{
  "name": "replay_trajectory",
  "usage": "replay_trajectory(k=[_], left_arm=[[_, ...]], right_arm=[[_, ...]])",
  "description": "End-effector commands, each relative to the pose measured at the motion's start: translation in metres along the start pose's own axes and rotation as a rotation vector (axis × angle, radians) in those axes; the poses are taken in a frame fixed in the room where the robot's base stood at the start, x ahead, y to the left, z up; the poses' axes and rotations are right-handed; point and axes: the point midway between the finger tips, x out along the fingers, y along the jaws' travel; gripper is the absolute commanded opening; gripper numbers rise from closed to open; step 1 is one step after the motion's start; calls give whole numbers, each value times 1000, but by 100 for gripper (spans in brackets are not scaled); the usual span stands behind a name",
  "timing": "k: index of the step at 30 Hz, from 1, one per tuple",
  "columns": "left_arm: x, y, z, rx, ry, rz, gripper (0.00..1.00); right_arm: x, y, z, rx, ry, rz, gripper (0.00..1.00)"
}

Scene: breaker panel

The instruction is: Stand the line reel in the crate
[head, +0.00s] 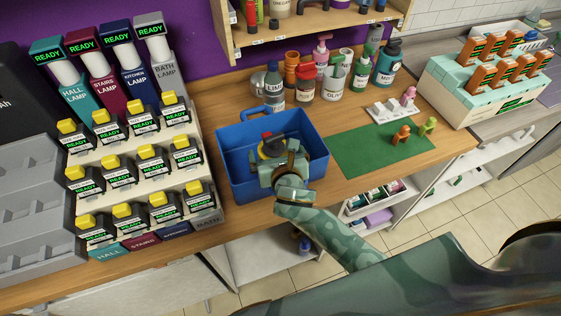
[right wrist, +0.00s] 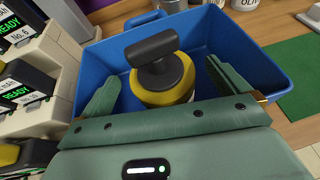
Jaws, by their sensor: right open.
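The blue crate (head: 232,189) stands on the wooden counter, and its wall also shows in the right wrist view (right wrist: 270,78). The line reel, yellow with a black knob-like top (right wrist: 160,62), is inside the crate. In the head view the reel (head: 265,150) is partly hidden by my right gripper (head: 277,160). That gripper reaches down into the crate. In the right wrist view its two fingers are spread, one on each side of the reel (right wrist: 165,88), with gaps visible. The reel's underside is hidden, so I cannot tell what it rests on. My left gripper is not in view.
A stepped rack of yellow-topped modules (head: 140,165) stands close to the crate's left. Bottles and jars (head: 305,82) stand behind it. A green mat (head: 365,150) with small figures lies to the right. The counter's front edge runs just before the crate.

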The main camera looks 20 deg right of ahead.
Motion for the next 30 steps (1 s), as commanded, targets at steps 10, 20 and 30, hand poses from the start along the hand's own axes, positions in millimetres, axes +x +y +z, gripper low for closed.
replay_trajectory(k=[10,20,30], left_arm=[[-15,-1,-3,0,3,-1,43],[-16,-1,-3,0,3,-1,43],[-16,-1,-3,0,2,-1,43]], right_arm=[[-80,0,1,1,2,1,100],[-107,0,1,1,0,-1,100],[-106,-9,-7,106,28,-22,100]])
